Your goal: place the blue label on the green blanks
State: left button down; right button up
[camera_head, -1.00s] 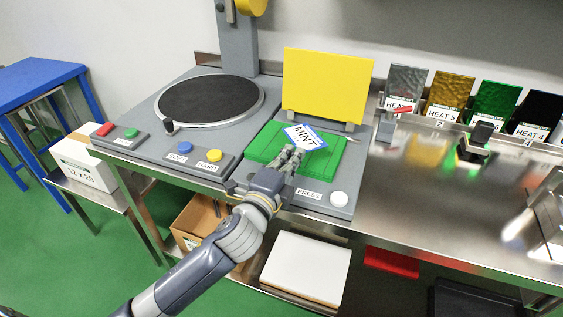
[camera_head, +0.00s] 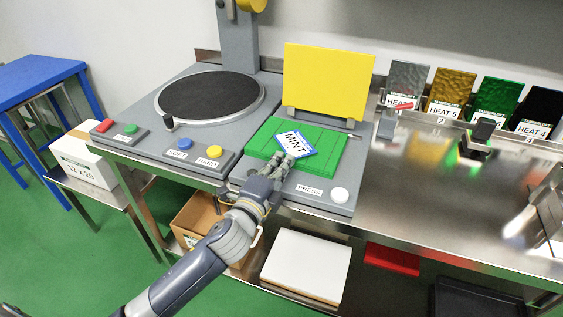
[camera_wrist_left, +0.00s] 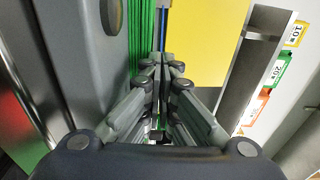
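The blue label (camera_head: 295,144) is a blue-edged white card reading MINT. It is tilted over the green blanks (camera_head: 263,140), which lie side by side on the grey press plate in front of the upright yellow panel (camera_head: 327,82). My left gripper (camera_head: 279,166) is shut on the label's near lower edge. In the left wrist view my left gripper (camera_wrist_left: 162,75) has its fingers close together, with the label (camera_wrist_left: 163,28) edge-on just beyond them and the green blanks (camera_wrist_left: 143,38) to its left. Whether the label touches the blanks is unclear. My right gripper is not in view.
A white PRESS button (camera_head: 339,195) stands at the press's front right. Blue and yellow buttons and a black turntable (camera_head: 210,96) are to the left. Several coloured sample plates (camera_head: 446,92) stand along the back right. The steel bench (camera_head: 400,200) front right is mostly clear.

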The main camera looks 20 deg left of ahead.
pick_arm(q)
jog(key=shift+f, duration=0.45)
jog(key=c, duration=1.8)
grip_release()
jog(key=shift+s+f, duration=0.1)
jog(key=shift+f, duration=0.1)
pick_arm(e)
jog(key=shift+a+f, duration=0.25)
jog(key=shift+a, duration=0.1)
pick_arm(q)
jog(key=shift+d, duration=0.1)
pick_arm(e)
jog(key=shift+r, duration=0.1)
pick_arm(q)
jog(key=shift+r, duration=0.45)
jog(key=s+a+b, duration=0.1)
jog(key=s, duration=1)
jog(key=shift+s+a+r, duration=0.2)
jog(key=shift+s+r, duration=0.15)
jog(key=shift+r, duration=0.1)
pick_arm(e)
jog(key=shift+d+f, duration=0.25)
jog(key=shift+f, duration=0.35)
